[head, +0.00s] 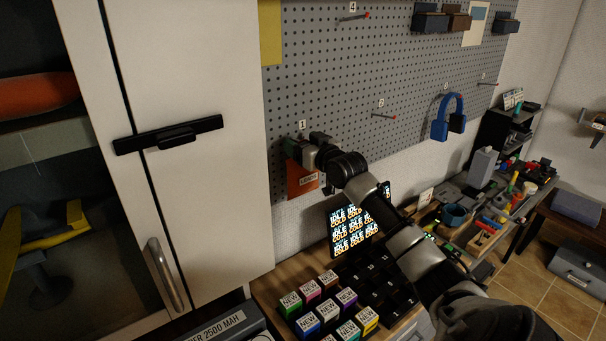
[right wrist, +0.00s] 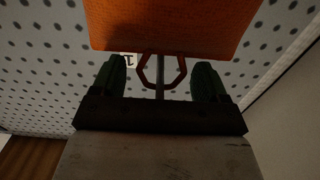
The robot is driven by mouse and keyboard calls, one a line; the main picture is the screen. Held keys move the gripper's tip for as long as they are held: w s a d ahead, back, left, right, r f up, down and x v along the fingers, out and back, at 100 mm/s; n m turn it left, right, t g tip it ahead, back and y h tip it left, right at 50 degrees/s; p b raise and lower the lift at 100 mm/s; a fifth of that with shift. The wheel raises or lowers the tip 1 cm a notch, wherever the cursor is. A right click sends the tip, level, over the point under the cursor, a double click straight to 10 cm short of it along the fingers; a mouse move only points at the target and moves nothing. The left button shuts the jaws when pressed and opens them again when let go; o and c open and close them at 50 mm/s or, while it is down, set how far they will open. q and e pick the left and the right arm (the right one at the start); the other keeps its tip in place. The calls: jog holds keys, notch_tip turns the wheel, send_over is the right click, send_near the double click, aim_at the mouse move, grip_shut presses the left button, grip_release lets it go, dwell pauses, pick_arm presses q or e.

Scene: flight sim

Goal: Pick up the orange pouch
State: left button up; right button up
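In the right wrist view, the pouch (right wrist: 180,25) fills the top, just beyond the fingers. My right gripper (head: 302,152) is at the pouch's upper part, and its arm reaches in from the lower right. In the right wrist view, the two green fingers of this gripper (right wrist: 161,82) are spread apart. A reddish hexagonal loop with a thin rod shows between them, with gaps on both sides. My left gripper is out of view.
The white cabinet (head: 190,90) stands close left of the pouch. Below are a lit screen (head: 350,232) and colored boxes labelled NEW (head: 330,283). Blue headphones (head: 449,118) hang farther right. A bare peg (head: 384,116) sticks out between.

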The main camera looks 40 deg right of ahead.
jog(key=c, duration=1.2)
